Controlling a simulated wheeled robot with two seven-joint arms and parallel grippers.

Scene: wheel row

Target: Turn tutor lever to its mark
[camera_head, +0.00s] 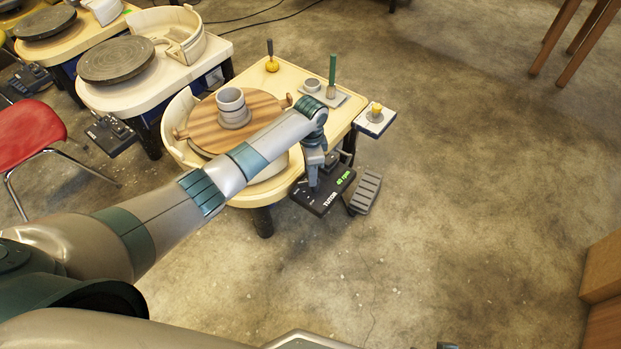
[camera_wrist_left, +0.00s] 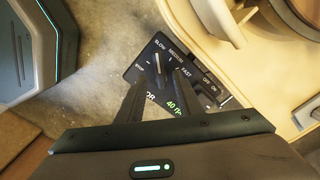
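The black tutor box (camera_head: 325,203) sits at the near right corner of the cream wheel table, with a green "40 rpm" readout. In the left wrist view the box (camera_wrist_left: 150,75) shows a dial marked STOP, SLOW, MEDIUM and FAST, and OFF and ON labels. Its small lever (camera_wrist_left: 158,62) has a pale line and stands up near the dial's middle, pointing roughly between SLOW and MEDIUM. My left gripper (camera_head: 313,183) reaches down over the box. In the wrist view its fingers (camera_wrist_left: 160,74) are apart, on either side of the lever; contact cannot be told.
A wooden board (camera_head: 205,127) with a grey clay pot (camera_head: 233,106) is on the wheel under my left arm. A grey foot pedal (camera_head: 365,191) is right of the box. A small shelf (camera_head: 381,125) juts out from the table. The floor (camera_head: 450,200) at right is clear.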

